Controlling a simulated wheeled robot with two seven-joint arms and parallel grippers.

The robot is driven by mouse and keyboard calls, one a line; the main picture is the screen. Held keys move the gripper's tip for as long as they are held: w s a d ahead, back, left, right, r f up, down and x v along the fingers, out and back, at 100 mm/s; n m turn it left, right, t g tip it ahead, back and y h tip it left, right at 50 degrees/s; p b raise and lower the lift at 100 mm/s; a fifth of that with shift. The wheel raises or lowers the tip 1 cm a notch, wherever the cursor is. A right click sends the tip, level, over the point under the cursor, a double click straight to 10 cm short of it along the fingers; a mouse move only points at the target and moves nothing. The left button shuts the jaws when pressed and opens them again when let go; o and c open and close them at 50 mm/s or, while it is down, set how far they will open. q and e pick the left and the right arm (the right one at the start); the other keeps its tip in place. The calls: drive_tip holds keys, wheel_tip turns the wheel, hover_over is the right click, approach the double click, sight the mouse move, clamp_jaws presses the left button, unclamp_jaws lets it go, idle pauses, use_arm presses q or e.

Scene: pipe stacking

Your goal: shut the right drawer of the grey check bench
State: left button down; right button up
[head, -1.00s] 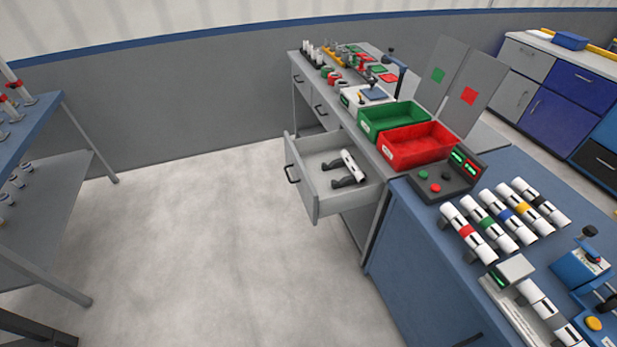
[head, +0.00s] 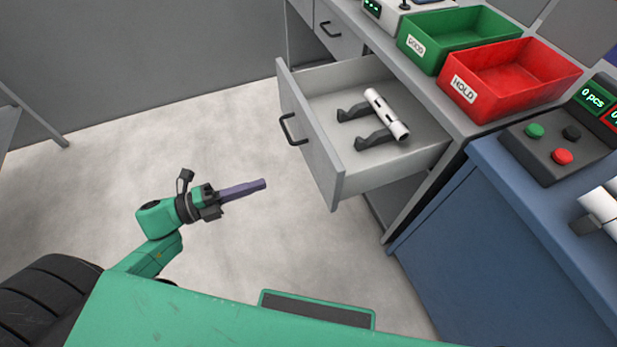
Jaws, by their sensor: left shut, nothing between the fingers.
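The right drawer (head: 322,160) of the grey check bench (head: 428,112) is pulled far out. Its black bar handle (head: 290,129) is on the front panel, facing left. A white pipe piece (head: 386,113) lies on two dark cradles (head: 373,139) inside the drawer. My left gripper (head: 264,184) is shut and empty. In the picture it is below and left of the drawer front, apart from it, with its fingers pointing right. My right gripper is out of view.
A green bin (head: 460,42) and a red HOLD bin (head: 508,82) stand on the bench top. A button box (head: 555,146) sits on the blue bench (head: 490,235) at right. Another, closed drawer (head: 338,32) is farther back. Bare floor lies left of the open drawer.

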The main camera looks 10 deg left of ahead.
sight(321, 163)
use_arm(q)
drive_tip(key=x, duration=1.2)
drive_tip(key=shift+w+d+r, duration=0.1)
drive_tip(key=shift+w+d, duration=0.15)
drive_tip(key=shift+w, duration=0.15)
drive_tip(key=shift+w+d, duration=0.1)
drive_tip(key=shift+d, duration=0.1)
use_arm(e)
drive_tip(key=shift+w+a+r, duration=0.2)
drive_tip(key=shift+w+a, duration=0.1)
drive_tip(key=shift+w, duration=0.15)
use_arm(q)
drive_tip(key=shift+d, duration=0.1)
